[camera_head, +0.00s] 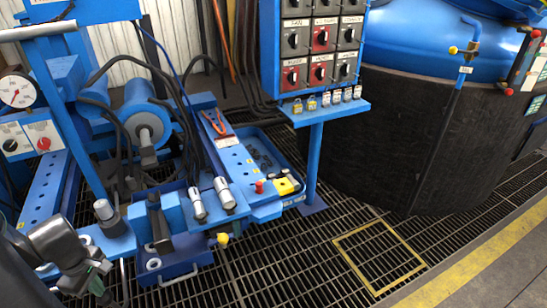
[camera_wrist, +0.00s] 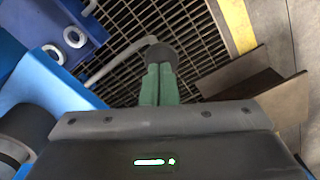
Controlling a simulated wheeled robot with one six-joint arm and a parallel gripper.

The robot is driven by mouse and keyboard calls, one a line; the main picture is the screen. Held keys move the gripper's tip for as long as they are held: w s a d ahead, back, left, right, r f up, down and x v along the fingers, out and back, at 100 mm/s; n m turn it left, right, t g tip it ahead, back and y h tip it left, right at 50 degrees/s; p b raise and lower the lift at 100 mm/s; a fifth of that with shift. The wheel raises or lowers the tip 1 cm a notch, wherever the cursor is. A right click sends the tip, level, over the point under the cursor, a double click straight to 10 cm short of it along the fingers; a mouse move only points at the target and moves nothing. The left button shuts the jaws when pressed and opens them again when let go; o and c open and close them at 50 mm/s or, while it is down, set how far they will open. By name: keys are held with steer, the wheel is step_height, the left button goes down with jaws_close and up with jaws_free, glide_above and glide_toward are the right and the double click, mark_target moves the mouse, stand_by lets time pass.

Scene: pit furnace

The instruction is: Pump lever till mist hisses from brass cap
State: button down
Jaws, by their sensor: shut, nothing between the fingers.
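My gripper (camera_head: 98,282) is low at the bottom left of the head view, in front of the blue machine bench. In the wrist view its green fingers (camera_wrist: 157,82) are together with nothing between them. A pale, bent lever-like bar (camera_wrist: 118,62) runs from the left to a dark rounded end (camera_wrist: 161,55) just beyond the fingertips. I cannot tell whether the fingers touch that end. A small yellow, brass-like cap (camera_head: 222,239) shows by the bench's front edge, but I cannot tell if it is the task's cap. No mist is visible.
A blue tray (camera_head: 180,270) with pale rings is close to my gripper. A control panel (camera_head: 318,42) stands on a blue post (camera_head: 314,160). A large dark vessel (camera_head: 400,140) fills the right. The grated floor (camera_head: 330,265) is open in front, with a yellow-edged strip (camera_head: 470,262).

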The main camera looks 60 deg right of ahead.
step_height(320, 180, up, 9)
steer(key=w+d+p, duration=0.1)
steer(key=p, duration=0.5)
steer(key=shift+w, duration=0.4)
steer(key=shift+d, duration=0.1)
steer(key=f+b, duration=0.3)
steer(key=s+a+f+b, duration=0.1)
steer(key=f+b, duration=0.2)
steer(key=f, duration=0.1)
steer(key=s+f+b, duration=0.1)
steer(key=f+b, duration=0.2)
steer(key=f, duration=0.1)
steer(key=shift+s+a+f, duration=0.1)
steer(key=shift+s+a, duration=0.05)
steer(key=shift+a, duration=0.1)
step_height(320, 180, up, 11)
steer(key=w+d+p, duration=0.1)
steer(key=w+p, duration=0.1)
steer(key=p, duration=0.7)
steer(key=shift+w+d, duration=0.15)
steer(key=shift+d, duration=0.1)
